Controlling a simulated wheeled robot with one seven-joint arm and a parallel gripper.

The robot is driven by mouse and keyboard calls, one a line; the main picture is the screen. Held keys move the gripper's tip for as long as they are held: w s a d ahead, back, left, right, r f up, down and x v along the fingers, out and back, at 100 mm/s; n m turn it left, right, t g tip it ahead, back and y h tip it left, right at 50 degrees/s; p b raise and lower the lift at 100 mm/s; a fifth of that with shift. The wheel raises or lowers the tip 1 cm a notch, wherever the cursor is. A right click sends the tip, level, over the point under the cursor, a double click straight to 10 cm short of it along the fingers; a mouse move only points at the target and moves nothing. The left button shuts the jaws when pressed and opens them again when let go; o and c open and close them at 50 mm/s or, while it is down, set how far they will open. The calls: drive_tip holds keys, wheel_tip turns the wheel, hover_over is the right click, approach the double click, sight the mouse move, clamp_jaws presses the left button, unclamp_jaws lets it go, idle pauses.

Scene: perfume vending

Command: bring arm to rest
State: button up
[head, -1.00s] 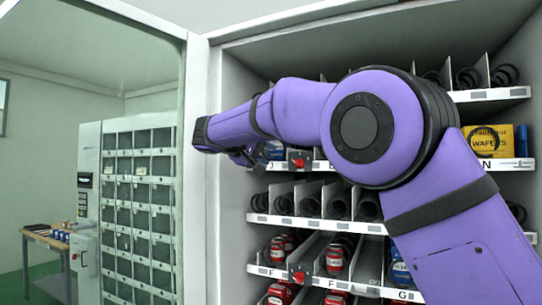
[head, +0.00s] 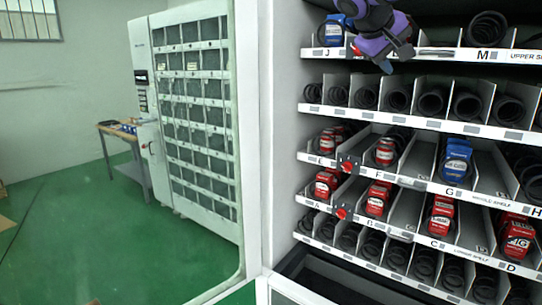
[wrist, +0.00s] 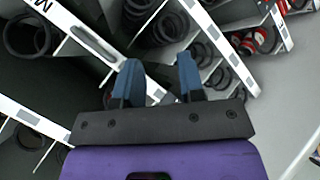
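My purple gripper (head: 386,62) is at the top of the head view, in front of the upper shelf of the vending machine, with its fingers pointing down. In the wrist view, the two blue fingers (wrist: 158,70) are apart with nothing between them. Only the end of my arm shows in the head view; the rest is out of the picture.
A red knob (head: 347,166) sticks out at a shelf edge. A locker cabinet (head: 200,120) and a small table (head: 124,135) stand left on green floor.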

drive_tip(key=s+d+f+y, duration=0.1)
drive_tip(key=s+f+y, duration=0.1)
drive_tip(key=s+f, duration=0.4)
drive_tip(key=s+d+f+m+y, duration=0.1)
drive_tip(key=s+f+y, duration=0.2)
drive_tip(key=s+f, duration=0.4)
drive_tip(key=s+d+f+m+g+y, duration=0.1)
drive_tip(key=s+f+y, duration=0.2)
drive_tip(key=s, duration=1.7)
wheel_tip(320, 180, down, 4)
drive_tip(key=shift+d+r, duration=0.15)
